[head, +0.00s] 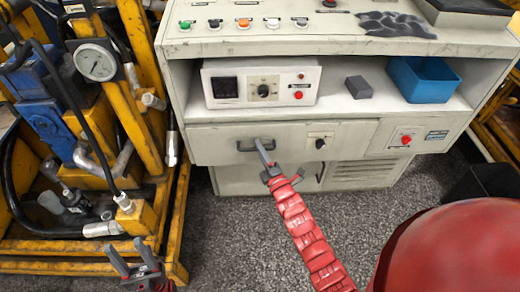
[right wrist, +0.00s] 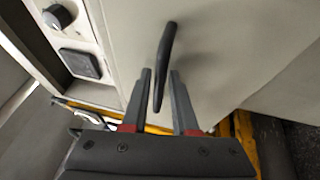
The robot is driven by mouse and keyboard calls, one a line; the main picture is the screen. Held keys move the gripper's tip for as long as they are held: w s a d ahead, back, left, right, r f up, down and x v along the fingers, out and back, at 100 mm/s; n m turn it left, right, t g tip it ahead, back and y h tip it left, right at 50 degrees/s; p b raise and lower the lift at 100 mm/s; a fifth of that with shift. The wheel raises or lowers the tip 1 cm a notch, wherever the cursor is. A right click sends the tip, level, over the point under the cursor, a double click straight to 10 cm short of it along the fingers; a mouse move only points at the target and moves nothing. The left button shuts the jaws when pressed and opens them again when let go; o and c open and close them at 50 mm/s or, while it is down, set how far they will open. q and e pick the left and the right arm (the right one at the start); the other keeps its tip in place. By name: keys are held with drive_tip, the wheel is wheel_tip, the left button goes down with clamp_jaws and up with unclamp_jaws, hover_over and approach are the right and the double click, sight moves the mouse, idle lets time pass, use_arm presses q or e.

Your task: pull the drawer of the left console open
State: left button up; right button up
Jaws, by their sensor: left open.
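The console (head: 310,25) is a worn off-white cabinet in the middle of the head view. Its drawer front (head: 213,144) sits below the open shelf and looks flush. The dark bar handle (head: 243,149) is on it; it also shows in the right wrist view (right wrist: 166,50). My right gripper (head: 264,152) is at the handle. In the right wrist view (right wrist: 160,85) its two fingers stand apart on either side of the handle's near end, with gaps visible. My left gripper (head: 130,264) is open and empty at the lower left, away from the drawer.
A yellow frame with a blue machine (head: 42,115) and a pressure gauge (head: 96,62) stands to the left. The shelf holds a control box (head: 225,70), a grey block (head: 358,87) and a blue bin (head: 425,88). Speckled floor (head: 235,235) before the console is clear.

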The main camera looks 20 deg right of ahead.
drive_tip(key=shift+c, duration=0.3)
clamp_jaws()
idle(1.1)
